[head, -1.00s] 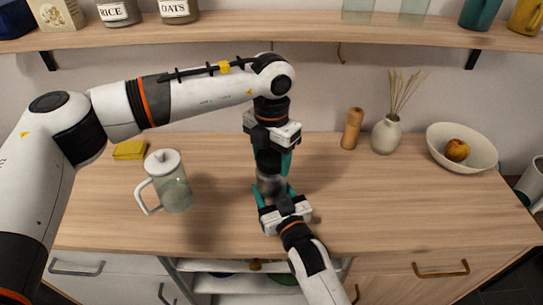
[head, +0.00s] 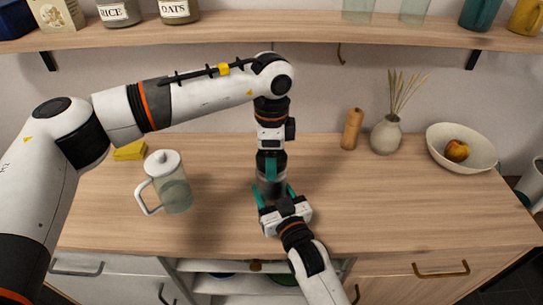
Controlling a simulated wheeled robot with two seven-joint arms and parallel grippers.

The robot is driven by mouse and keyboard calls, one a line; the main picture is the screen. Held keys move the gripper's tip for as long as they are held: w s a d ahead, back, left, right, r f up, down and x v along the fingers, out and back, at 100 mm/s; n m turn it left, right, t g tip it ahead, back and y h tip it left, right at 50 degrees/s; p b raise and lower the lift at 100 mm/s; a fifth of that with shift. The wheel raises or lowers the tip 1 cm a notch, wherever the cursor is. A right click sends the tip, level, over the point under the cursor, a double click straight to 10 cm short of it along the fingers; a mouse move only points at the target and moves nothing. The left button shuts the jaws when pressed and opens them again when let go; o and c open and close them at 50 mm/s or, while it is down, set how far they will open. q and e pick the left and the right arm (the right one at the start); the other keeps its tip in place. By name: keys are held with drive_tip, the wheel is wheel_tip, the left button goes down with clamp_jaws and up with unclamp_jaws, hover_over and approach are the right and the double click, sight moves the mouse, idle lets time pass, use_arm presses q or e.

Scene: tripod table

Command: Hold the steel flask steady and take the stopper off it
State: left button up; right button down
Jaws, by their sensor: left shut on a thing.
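The steel flask (head: 271,187) stands upright on the wooden counter, a grey body mostly hidden by my grippers. My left gripper (head: 270,175) points straight down over the flask's top and is shut on the stopper, which its fingers and body hide. I cannot see whether the stopper is still seated in the neck. My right gripper (head: 273,191) reaches in from the front, with its teal fingers on either side of the flask's body, shut on it.
A glass jug (head: 173,190) with a white lid and handle stands to the left, near a yellow sponge (head: 129,151). A wooden mill (head: 351,129), a vase (head: 386,135) and a fruit bowl (head: 480,150) stand at the back right. A shelf (head: 270,31) runs above. The counter's right front is clear.

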use_arm(q)
drive_tip(key=shift+n, duration=0.5)
use_arm(e)
drive_tip(key=shift+f, duration=0.15)
use_arm(q)
drive_tip(key=o, duration=1.1)
